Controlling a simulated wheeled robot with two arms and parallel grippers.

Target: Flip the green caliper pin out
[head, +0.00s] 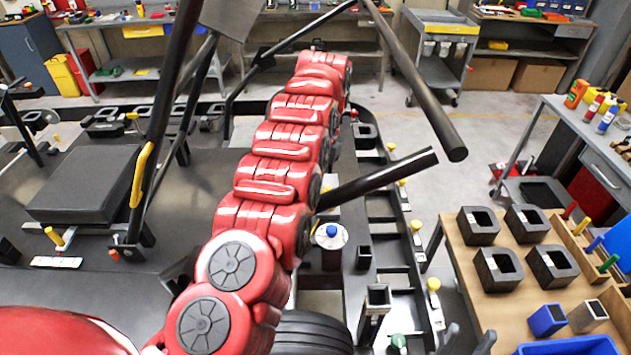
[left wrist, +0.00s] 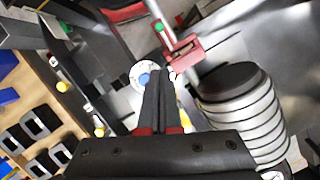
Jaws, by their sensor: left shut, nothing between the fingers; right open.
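In the left wrist view a red caliper-like block (left wrist: 183,54) holds a pale rod with a green pin (left wrist: 158,28) at its upper side. My left gripper (left wrist: 159,74) is shut and empty, with its dark fingertips below and left of the block. Whether they touch it cannot be told. In the head view my red left arm covers the left gripper and the caliper area. My right gripper (head: 468,341) is open and empty at the bottom edge, with only its finger ends showing.
A white round cap with a blue top (head: 330,234) stands beside my arm; it also shows by the fingertips (left wrist: 143,79). A tyre (head: 312,335) is at the bottom. A wooden-topped table (head: 462,252) stands right. Dark kart-stand tubes (head: 425,85) cross above.

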